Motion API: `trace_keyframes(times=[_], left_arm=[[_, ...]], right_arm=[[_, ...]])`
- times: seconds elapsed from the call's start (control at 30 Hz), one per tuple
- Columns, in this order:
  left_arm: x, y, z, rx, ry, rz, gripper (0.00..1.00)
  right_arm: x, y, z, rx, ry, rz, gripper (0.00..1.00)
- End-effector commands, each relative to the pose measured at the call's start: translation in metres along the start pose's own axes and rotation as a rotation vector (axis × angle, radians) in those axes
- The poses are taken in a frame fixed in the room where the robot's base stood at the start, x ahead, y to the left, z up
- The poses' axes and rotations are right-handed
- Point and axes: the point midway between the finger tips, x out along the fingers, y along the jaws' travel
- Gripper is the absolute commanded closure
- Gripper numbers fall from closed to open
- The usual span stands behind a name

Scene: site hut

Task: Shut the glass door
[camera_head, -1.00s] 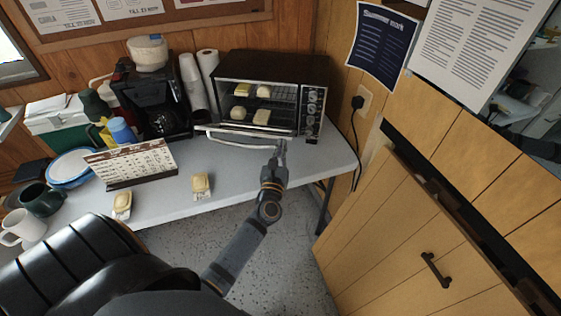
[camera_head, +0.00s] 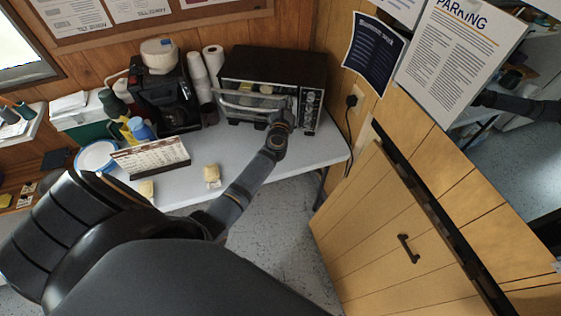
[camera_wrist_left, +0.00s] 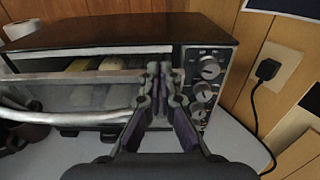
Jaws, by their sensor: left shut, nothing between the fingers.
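The glass door (camera_head: 243,100) is on the front of the black toaster oven (camera_head: 275,68). It is swung most of the way up, with its top edge still apart from the oven front. In the left wrist view the door (camera_wrist_left: 90,97) leaves a gap below the oven's top edge, and food shows through it. Its curved metal handle (camera_wrist_left: 65,118) runs to the left. My left gripper (camera_head: 281,116) is shut and empty at the door's right end. In the left wrist view its fingertips (camera_wrist_left: 160,72) overlap the door's right edge; contact is unclear. My right gripper is not in view.
Oven knobs (camera_wrist_left: 205,90) sit just right of the gripper. A coffee maker (camera_head: 165,98), paper cups (camera_head: 198,72) and a calendar (camera_head: 150,157) stand to the left on the table. Pale yellow items (camera_head: 212,175) lie near its front edge. A wooden cabinet (camera_head: 375,235) is at right.

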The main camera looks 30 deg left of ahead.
Motion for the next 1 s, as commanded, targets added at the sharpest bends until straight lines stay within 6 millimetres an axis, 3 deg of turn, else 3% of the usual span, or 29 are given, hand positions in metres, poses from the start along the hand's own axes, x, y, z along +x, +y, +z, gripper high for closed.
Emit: trace_keyframes(times=[0.4,1.0], left_arm=[[0.026,0.0,0.012,0.0,0.0,-0.001,1.0],[0.029,-0.001,0.013,0.0,0.0,-0.001,1.0]], right_arm=[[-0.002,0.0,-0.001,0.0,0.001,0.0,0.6],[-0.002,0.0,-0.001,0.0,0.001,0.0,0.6]])
